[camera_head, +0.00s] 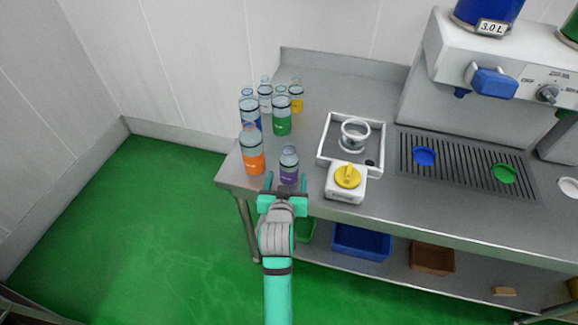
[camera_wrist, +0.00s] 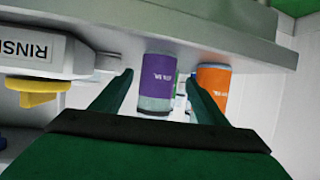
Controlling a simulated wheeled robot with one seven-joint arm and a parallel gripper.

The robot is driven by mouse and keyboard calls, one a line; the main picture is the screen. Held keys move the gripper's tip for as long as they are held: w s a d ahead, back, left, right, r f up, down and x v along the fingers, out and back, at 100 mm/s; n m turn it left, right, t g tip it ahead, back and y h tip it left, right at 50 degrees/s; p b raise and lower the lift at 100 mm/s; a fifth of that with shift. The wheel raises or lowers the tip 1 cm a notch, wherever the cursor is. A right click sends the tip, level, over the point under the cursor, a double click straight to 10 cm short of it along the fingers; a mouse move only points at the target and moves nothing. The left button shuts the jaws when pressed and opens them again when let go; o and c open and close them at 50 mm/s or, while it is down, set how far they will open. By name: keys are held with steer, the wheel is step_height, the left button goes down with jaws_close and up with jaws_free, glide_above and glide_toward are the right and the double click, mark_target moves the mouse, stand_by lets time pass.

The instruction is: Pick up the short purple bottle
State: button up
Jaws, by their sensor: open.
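The short purple bottle (camera_head: 289,166) has a grey top and a purple label. It stands upright near the front edge of the steel table, and it also shows in the wrist view (camera_wrist: 158,78). My gripper (camera_head: 286,180) is open at the table's front edge, with its green fingers pointing at the bottle. In the wrist view the bottle appears upside down, in the gap between the fingertips (camera_wrist: 159,76). I cannot tell how deep it is between the fingers. The bottle's lower part is partly hidden by my gripper in the head view.
An orange bottle (camera_head: 253,152) stands close left of the purple one, with a green bottle (camera_head: 281,116) and several others behind.

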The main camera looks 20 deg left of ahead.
mark_target(289, 171)
steer(key=shift+x, duration=2.75)
steer(key=shift+d, duration=0.2)
steer(key=c, duration=1.1)
